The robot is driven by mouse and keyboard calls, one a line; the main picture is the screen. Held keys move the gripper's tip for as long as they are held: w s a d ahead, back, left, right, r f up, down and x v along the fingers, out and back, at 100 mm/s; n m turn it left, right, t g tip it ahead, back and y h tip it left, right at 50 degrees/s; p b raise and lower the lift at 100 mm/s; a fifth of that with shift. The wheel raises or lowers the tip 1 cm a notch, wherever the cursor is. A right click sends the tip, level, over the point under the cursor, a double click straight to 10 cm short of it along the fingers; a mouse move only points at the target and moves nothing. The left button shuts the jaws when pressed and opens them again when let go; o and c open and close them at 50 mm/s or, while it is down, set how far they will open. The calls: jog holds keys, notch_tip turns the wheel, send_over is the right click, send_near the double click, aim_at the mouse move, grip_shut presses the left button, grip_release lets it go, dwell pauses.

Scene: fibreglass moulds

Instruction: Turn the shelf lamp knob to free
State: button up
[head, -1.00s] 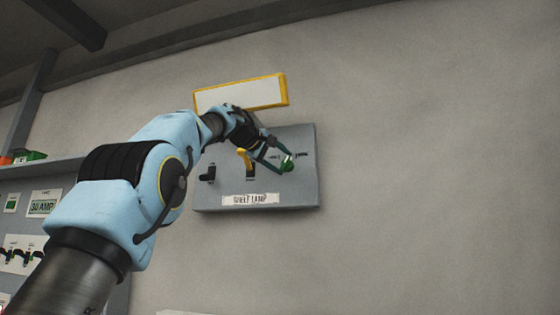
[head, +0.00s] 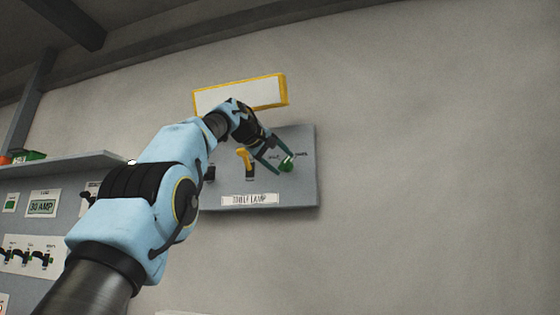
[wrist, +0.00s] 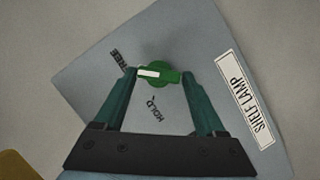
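The green knob (wrist: 160,75) with a white pointer mark sits on the grey SHELF LAMP panel (wrist: 95,75); it also shows in the head view (head: 287,167). In the wrist view, the mark points left, close to the FREE label (wrist: 118,58) and away from the HOLD label (wrist: 158,109). My gripper (wrist: 159,73) has its two green fingers spread wide, one beyond each end of the knob. The right fingertip is very close to the knob's end; I cannot tell whether it touches. In the head view my gripper (head: 274,158) is at the panel's right half.
A yellow lever (head: 245,160) stands left of the knob on the same panel, and a dark fitting (head: 210,172) is partly behind my arm. A yellow-framed white sign (head: 240,93) hangs above. A shelf (head: 85,164) is at left. The wall at right is bare.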

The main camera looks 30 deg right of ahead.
jog(key=o, duration=0.4)
jog(key=shift+c, duration=0.2)
jog(key=b+v, duration=0.3)
jog(key=v, duration=0.7)
jog(key=shift+a, duration=0.35)
jog(key=shift+s+r, duration=0.1)
jog(key=shift+s, duration=0.1)
